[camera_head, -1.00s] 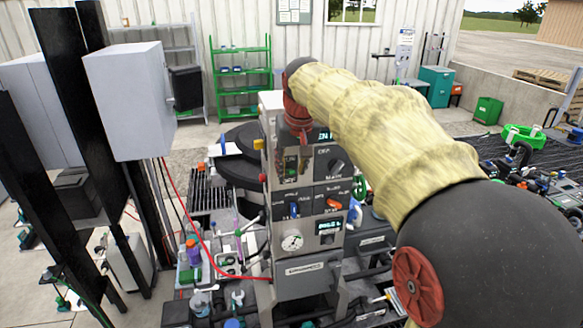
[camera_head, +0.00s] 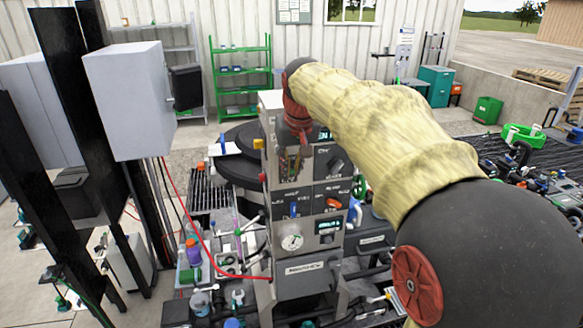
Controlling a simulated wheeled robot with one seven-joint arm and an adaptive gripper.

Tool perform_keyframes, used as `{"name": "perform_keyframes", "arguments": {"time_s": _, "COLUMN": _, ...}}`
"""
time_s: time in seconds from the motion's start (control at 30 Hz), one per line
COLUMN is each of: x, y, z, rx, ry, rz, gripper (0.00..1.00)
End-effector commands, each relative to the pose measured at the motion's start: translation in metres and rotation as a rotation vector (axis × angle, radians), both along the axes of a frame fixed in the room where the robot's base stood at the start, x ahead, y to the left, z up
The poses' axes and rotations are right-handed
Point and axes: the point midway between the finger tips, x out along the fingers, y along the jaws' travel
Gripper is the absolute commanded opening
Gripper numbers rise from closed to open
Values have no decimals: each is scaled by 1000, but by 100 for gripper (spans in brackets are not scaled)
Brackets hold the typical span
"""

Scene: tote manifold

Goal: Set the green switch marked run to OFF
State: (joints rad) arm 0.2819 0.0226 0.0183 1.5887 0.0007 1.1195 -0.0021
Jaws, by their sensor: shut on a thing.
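The grey control panel (camera_head: 330,170) stands upright in the middle of the head view. My gripper (camera_head: 291,154) reaches down in front of its upper left part, below the red wrist of my arm. It is shut on the green switch (camera_head: 289,166), which is mostly hidden behind the fingers. I cannot read the switch's marking or its position from here.
A red hose (camera_head: 200,235) runs at the left. My arm covers the right side.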

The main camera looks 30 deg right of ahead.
Motion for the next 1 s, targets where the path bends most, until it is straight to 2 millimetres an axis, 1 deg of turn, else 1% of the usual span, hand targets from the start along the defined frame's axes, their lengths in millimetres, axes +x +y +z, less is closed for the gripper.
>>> {"name": "perform_keyframes", "arguments": {"time_s": 0.27, "x": -1, "y": 0, "z": -1, "rx": -4, "ry": -13, "rz": 0, "gripper": 0}}
{"name": "perform_keyframes", "arguments": {"time_s": 0.47, "x": -2, "y": 1, "z": -6, "rx": -19, "ry": -64, "rz": 0, "gripper": 0}}
{"name": "perform_keyframes", "arguments": {"time_s": 1.0, "x": -9, "y": 3, "z": -22, "rx": -100, "ry": -349, "rz": 0, "gripper": 0}}
